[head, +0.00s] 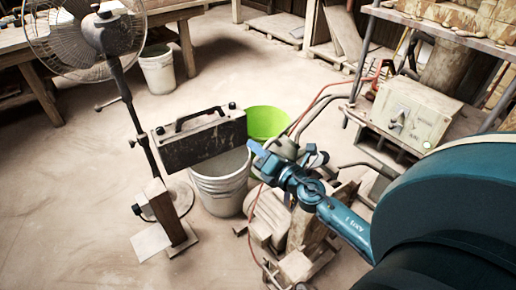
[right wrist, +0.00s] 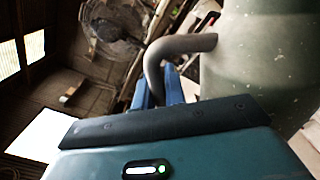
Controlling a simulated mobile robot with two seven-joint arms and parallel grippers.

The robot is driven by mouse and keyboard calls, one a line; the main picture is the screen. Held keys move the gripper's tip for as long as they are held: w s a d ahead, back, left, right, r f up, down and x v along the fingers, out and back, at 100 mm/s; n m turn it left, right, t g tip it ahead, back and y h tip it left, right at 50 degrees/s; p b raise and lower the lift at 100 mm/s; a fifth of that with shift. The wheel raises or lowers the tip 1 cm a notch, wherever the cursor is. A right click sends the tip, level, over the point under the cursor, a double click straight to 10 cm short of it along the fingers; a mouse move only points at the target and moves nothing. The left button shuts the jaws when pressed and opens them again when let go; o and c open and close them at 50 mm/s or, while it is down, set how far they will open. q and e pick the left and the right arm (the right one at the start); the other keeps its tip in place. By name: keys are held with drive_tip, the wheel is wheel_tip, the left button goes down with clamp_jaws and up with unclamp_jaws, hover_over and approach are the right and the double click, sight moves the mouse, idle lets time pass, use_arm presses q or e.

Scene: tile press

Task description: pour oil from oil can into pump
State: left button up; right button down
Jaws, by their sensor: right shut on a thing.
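My right gripper (head: 284,162) reaches in from the right, above the tile press area. In the right wrist view its blue fingers (right wrist: 158,88) are shut on the curved grey handle (right wrist: 178,45) of a large, speckled grey-green can (right wrist: 262,60), which I take to be the oil can. The can fills the right of that view; its spout and opening are not seen. In the head view the can is mostly hidden or hard to make out around the gripper. I cannot clearly pick out the pump or its filler opening. My left gripper is not in view.
A black box with a handle (head: 200,140) is at a white bucket (head: 219,190), left of the gripper. A green basin (head: 266,121) lies behind. A fan (head: 88,42) stands left. A control box (head: 412,115) and hoses are at right. The floor at lower left is clear.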

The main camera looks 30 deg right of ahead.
drive_tip(key=shift+r, duration=0.25)
drive_tip(key=shift+d+r+m+p, duration=0.3)
drive_tip(key=shift+d+r+p, duration=0.05)
drive_tip(key=shift+r+p, duration=0.05)
drive_tip(key=shift+w+r, duration=0.1)
idle(1.0)
drive_tip(key=shift+d+r+m+p, duration=0.3)
drive_tip(key=shift+d+r+p, duration=0.05)
drive_tip(key=shift+r, duration=0.05)
drive_tip(key=shift+d+r, duration=0.1)
drive_tip(key=shift+r, duration=0.05)
idle(0.8)
drive_tip(key=shift+d+r+m+p, duration=0.3)
drive_tip(key=shift+r+p, duration=0.05)
drive_tip(key=shift+p, duration=0.05)
drive_tip(key=shift+r, duration=0.1)
idle(0.7)
drive_tip(key=shift+d+r+m+p, duration=0.3)
drive_tip(key=shift+d+r+p, duration=0.05)
drive_tip(key=shift+d+p, duration=0.05)
